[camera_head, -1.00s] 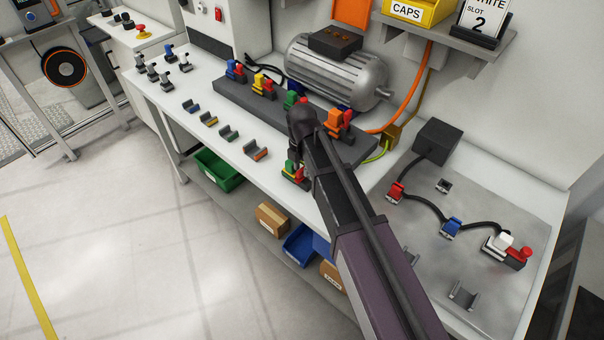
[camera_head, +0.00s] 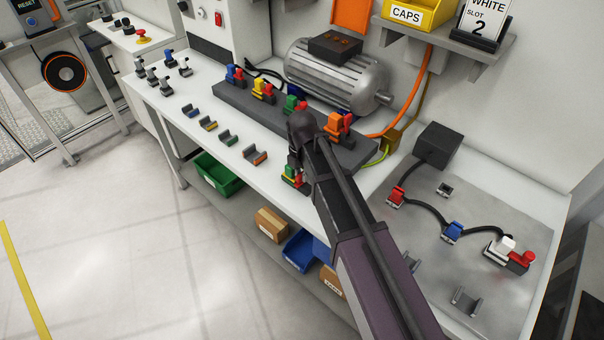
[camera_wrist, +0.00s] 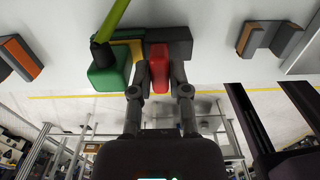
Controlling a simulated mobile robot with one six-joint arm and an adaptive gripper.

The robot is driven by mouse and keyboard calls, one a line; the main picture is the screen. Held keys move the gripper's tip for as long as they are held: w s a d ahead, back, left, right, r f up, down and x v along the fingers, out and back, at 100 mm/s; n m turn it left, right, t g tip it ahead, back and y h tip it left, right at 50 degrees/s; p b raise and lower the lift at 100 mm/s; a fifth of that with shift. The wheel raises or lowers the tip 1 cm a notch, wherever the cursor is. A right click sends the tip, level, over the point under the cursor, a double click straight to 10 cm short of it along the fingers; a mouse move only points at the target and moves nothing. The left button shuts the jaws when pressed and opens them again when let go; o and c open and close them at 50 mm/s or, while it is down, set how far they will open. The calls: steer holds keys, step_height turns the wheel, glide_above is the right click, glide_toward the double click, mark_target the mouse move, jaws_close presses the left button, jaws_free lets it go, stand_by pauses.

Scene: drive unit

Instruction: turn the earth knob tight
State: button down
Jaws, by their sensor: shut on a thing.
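The earth terminal is a green and yellow block (camera_wrist: 108,74) with a dark base at the bench's front edge. A green-yellow cable (camera_wrist: 113,20) runs into it in the wrist view. Its red knob (camera_wrist: 160,70) sits beside the green part, on the dark base. My gripper (camera_wrist: 160,85) is shut on the red knob, with one finger on each side. In the head view my arm partly covers the terminal (camera_head: 291,181), and the fingertips are hard to make out there.
A grey rail with coloured terminals (camera_head: 232,101) and a motor (camera_head: 335,75) stand behind my arm. Empty cradles (camera_head: 256,156) lie on the bench to the left. A metal plate (camera_head: 410,225) with cable-linked clamps is at the right. Bins (camera_head: 218,175) sit on the shelf below.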

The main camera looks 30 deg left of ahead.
steer(key=shift+m, duration=0.4)
steer(key=m, duration=0.8)
steer(key=shift+m, duration=0.3)
steer(key=m, duration=0.4)
steer(key=shift+s, duration=0.1)
steer(key=shift+d+m, duration=0.1)
steer(key=shift+m, duration=2.1)
steer(key=c, duration=0.9)
jaws_free()
